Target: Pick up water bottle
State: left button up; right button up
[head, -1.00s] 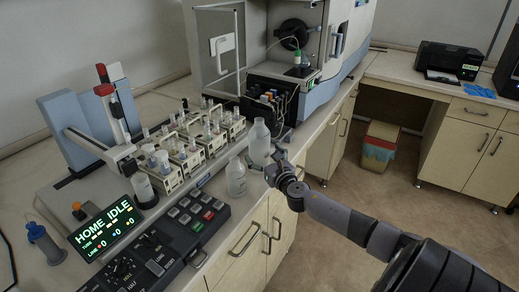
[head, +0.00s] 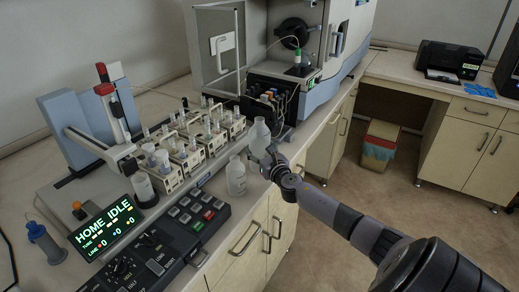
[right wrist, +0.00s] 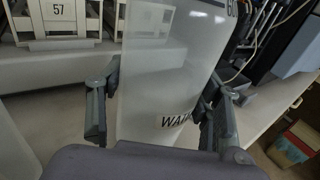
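The water bottle (head: 259,137) is a translucent white bottle standing upright near the counter's front edge. In the right wrist view the bottle (right wrist: 160,75) fills the middle, with part of its "WATER" lettering showing low on its side. My right gripper (head: 267,158) reaches it from the front right. In the right wrist view its fingers (right wrist: 160,115) are spread on either side of the bottle, with a narrow gap at the left finger. The fingers partly hide the bottle's lower part in the head view. My left gripper is not in view.
A second similar bottle (head: 236,177) stands just left and nearer. Racks of small vials (head: 195,143) are behind it, and a control panel (head: 165,240) lies to the left. The spectrometer (head: 345,45) stands behind. The floor to the right is open, with a bin (head: 379,145).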

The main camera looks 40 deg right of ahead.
aim_at(262, 128)
jog(key=c, duration=1.2)
jog(key=shift+w+r, duration=0.1)
jog(key=shift+r, duration=0.5)
notch_tip(262, 128, up, 8)
jog(key=p, duration=0.3)
jog(key=shift+d+r, duration=0.1)
jog(key=shift+r, duration=0.05)
notch_tip(262, 128, up, 11)
jog(key=p, duration=0.1)
